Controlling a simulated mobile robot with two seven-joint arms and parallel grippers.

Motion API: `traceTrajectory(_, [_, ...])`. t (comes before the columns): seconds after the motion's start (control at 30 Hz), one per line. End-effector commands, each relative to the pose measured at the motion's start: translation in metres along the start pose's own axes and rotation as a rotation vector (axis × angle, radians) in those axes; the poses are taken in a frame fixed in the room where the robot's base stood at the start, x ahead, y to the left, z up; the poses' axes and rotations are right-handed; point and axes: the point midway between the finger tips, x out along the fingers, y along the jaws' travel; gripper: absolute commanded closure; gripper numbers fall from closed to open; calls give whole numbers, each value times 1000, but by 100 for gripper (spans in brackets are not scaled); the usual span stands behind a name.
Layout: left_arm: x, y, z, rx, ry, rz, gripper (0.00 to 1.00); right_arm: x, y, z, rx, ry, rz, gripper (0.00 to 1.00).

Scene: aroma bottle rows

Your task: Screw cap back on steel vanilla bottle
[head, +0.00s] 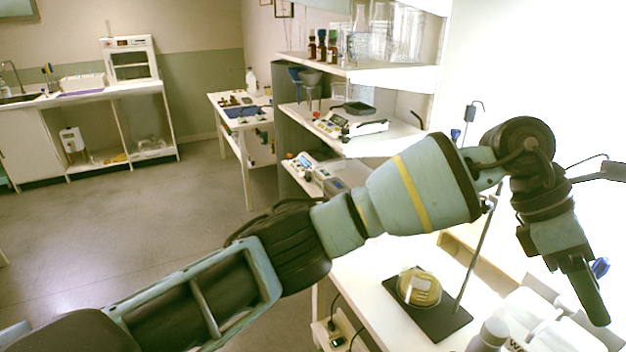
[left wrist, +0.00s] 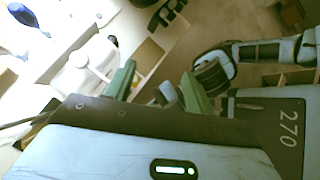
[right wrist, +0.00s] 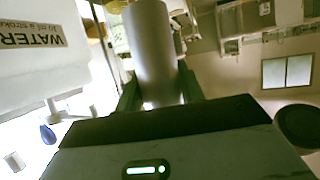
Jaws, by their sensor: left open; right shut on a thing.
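In the right wrist view a plain grey cylinder, apparently the steel bottle (right wrist: 155,50), stands between the green fingers of my right gripper (right wrist: 158,92), which is shut on it. A grey cylinder with a rounded top, likely the same bottle (head: 488,336), shows at the bottom edge of the head view. My left gripper (head: 590,288) hangs at the right of the head view. In the left wrist view my left gripper (left wrist: 158,92) is open. A small pale grey piece (left wrist: 168,93) shows near its right finger; I cannot tell whether it is the cap or the bottle's top.
A white container lettered WATER (right wrist: 40,45) stands close beside the held bottle. A black stand base (head: 430,312) with an upright rod and a round yellowish thing (head: 419,287) is on the white table. Shelves with glassware (head: 385,40) stand behind.

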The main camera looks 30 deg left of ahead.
Motion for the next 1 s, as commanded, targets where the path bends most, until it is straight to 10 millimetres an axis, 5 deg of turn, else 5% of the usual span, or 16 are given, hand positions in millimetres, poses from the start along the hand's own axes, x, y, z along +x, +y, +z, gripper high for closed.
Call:
traceTrajectory(0.27, [22, 48, -18, -380, -431, -67, 46, 0, 0, -1, -1, 2, 0, 100])
traceTrajectory(0.5, [36, 73, -54, -686, -763, -163, 46, 0, 0, -1, -1, 2, 0, 100])
traceTrajectory(0.77, [43, 76, -102, -981, -1102, -301, 46, 0, 0, -1, -1, 2, 0, 100])
traceTrajectory(1.0, [47, 71, -164, -1271, -1397, -420, 46, 0, 0, -1, -1, 2, 0, 100])
